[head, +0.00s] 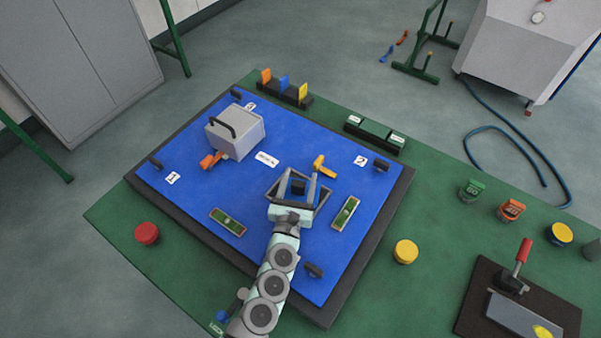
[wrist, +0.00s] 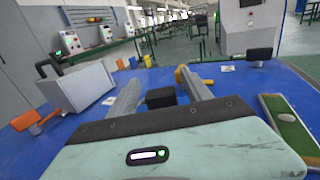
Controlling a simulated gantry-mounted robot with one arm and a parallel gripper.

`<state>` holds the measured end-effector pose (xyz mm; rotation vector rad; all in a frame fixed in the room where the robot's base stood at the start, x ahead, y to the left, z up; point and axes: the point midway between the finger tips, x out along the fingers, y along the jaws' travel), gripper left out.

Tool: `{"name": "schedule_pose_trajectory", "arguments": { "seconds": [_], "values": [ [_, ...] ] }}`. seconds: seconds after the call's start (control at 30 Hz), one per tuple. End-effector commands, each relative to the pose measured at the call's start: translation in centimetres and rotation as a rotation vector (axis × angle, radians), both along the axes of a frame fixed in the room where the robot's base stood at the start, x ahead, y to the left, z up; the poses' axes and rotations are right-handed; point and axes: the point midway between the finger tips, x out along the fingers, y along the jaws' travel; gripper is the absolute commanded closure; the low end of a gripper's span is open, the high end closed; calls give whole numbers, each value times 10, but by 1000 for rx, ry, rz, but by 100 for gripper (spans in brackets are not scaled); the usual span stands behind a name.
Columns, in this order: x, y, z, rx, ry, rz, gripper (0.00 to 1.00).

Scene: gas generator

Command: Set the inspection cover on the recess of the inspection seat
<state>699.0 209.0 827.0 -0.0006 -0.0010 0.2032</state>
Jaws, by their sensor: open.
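A grey box-shaped cover (head: 238,136) with a black arched handle sits at the upper left of the blue panel (head: 180,195); I take it for the inspection cover. It also shows at the left of the wrist view (wrist: 82,88). My gripper (head: 298,178) is over the middle of the panel, to the right of and nearer than this cover. Its fingers are spread. A small black block (wrist: 160,97) shows between the fingers, with no visible grip on it. I cannot clearly make out the inspection seat or its recess; my gripper and arm hide part of the panel.
An orange handle (head: 211,160) stands by the grey cover, and a yellow handle (head: 322,167) just beyond my gripper. Two green-faced plates (head: 228,222) (head: 346,212) flank my wrist. Black blocks (head: 381,164) line the panel's edges. The panel's left part is mostly clear.

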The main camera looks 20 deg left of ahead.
Motion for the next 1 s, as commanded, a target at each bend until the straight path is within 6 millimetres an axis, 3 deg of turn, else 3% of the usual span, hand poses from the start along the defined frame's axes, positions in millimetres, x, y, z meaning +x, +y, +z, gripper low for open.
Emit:
{"name": "schedule_pose_trajectory", "arguments": {
  "seconds": [0.2, 0.37, 1.0],
  "values": [
    [-34, -7, -1, 1, 3, 0, 42],
    [-50, -9, -1, 2, 2, 2, 42],
    [-53, -10, 0, 1, 0, 3, 42]
  ]
}}
